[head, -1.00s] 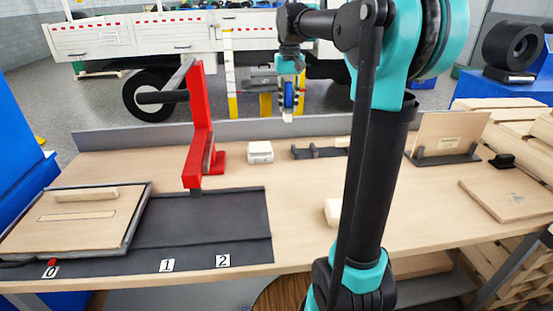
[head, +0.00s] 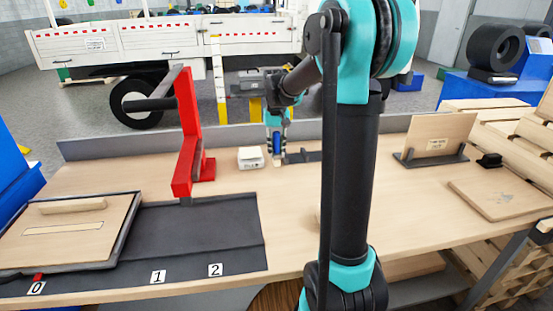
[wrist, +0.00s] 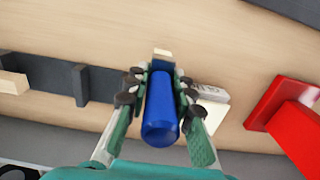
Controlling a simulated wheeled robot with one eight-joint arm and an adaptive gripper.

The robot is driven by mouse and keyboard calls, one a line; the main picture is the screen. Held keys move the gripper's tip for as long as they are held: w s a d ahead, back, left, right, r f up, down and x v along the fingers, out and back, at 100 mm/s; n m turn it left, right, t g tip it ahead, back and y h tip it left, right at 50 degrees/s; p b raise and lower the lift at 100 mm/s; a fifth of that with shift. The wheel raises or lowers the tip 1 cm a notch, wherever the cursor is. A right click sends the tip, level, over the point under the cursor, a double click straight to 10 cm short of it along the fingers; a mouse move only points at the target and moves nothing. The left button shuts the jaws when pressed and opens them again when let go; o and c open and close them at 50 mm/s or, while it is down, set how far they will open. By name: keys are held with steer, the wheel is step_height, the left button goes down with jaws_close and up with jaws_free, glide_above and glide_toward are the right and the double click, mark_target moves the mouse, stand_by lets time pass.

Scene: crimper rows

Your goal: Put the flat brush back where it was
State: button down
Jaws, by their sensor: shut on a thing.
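My gripper (wrist: 160,90) is shut on the flat brush, whose blue handle (wrist: 160,115) lies between the fingers in the wrist view. Its pale tip (wrist: 162,53) points away from the camera. In the head view the blue brush (head: 277,145) hangs upright, tip down, low over the back of the table. I cannot tell whether the tip touches the wood. A dark notched rack (head: 305,156) lies just right of the brush in the head view; in the wrist view the rack (wrist: 60,80) is to the left of my gripper. The brush is beside the rack, not in it.
A small white labelled block (head: 251,157) stands close left of the brush. A red stand (head: 187,140) with a dark horizontal bar rises further left. A dark mat (head: 200,225) and a framed wooden board (head: 65,235) lie front left. The table's middle is mostly clear.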

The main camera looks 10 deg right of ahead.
mark_target(276, 132)
steer(key=shift+f, duration=1.85)
steer(key=shift+f, duration=0.15)
steer(key=c, duration=1.3)
jaws_free()
step_height(276, 132, up, 12)
steer(key=shift+w+r, duration=0.1)
steer(key=shift+r, duration=0.1)
